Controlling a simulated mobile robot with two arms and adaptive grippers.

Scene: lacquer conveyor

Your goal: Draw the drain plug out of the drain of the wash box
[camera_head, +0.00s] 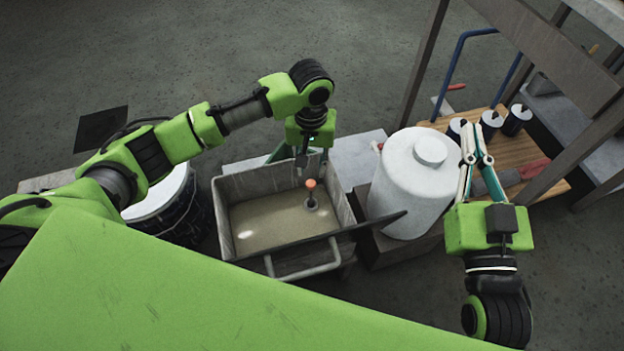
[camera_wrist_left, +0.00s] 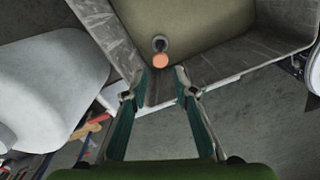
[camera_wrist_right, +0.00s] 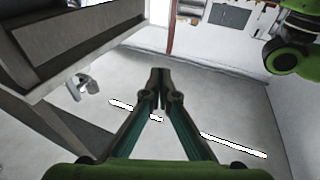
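The wash box (camera_head: 222,222) is a grey open-topped box with murky liquid over its floor. The drain plug (camera_head: 310,185) has an orange knob on a short stem and stands upright at the dark round drain (camera_head: 312,205). My left gripper (camera_head: 300,158) is over the box's back edge, apart from the plug. In the left wrist view my left gripper (camera_wrist_left: 163,74) is open and empty, with the orange knob (camera_wrist_left: 160,61) just beyond and between its fingertips. My right gripper (camera_head: 472,126) is raised right of the box, shut and empty; its closed fingertips show in the right wrist view (camera_wrist_right: 158,76).
A white tank (camera_head: 400,190) stands directly right of the box. A dark drum (camera_head: 185,215) stands to its left. A handle bar (camera_head: 300,272) runs along the box's near side.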

